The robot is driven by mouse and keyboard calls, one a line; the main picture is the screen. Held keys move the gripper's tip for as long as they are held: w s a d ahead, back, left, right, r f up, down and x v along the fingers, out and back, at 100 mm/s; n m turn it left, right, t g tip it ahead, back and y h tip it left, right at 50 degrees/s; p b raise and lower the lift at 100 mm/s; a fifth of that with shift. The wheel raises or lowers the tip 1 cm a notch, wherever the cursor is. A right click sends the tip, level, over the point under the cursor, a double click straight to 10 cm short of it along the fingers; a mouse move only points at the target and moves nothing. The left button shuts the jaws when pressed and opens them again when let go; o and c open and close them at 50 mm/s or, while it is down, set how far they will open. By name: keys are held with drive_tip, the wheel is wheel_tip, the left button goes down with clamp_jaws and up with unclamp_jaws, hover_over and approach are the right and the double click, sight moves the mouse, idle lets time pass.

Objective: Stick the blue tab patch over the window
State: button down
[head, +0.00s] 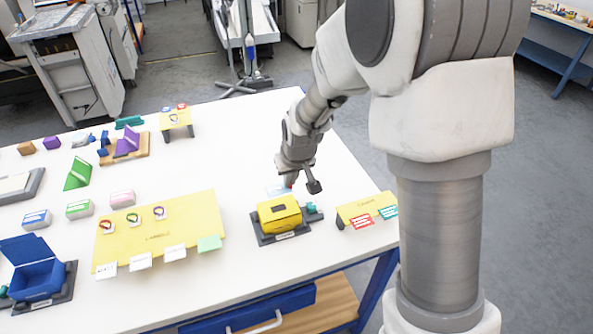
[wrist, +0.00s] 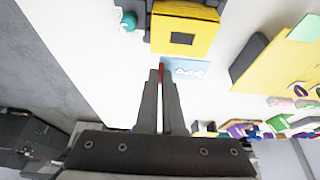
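The yellow box (head: 280,214) sits on a dark base on the white table. Its dark window is in the top, and it also shows in the wrist view (wrist: 183,39). My gripper (wrist: 160,76) is just behind the box in the head view, with its fingers nearly together on a thin red tab (wrist: 161,72). A pale blue patch (wrist: 187,69) with white marks lies beside the fingertips, seemingly joined to this tab. It shows faintly behind the box (head: 277,190). I cannot tell whether it touches the table. Small blue and red tabs show on the far yellow stand (head: 176,121).
A yellow stand with red and teal cards (head: 365,208) is right of the box. A large yellow board (head: 160,225) with rings and cards is at its left. An open blue box (head: 37,278) stands at the far left. White table is clear behind the yellow box.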

sight(289, 202)
drive_tip(key=shift+f+b, duration=2.2)
drive_tip(key=shift+f, duration=0.95)
drive_tip(key=shift+b, duration=0.3)
drive_tip(key=shift+f+b, duration=0.45)
drive_tip(key=shift+s+f, duration=0.2)
idle(0.9)
drive_tip(key=shift+r, duration=0.2)
drive_tip(key=c, duration=1.5)
unclamp_jaws()
drive_tip(key=o, duration=0.5)
drive_tip(key=shift+w+r, duration=0.1)
drive_tip(key=shift+r, duration=0.05)
drive_tip(key=shift+o, duration=0.4)
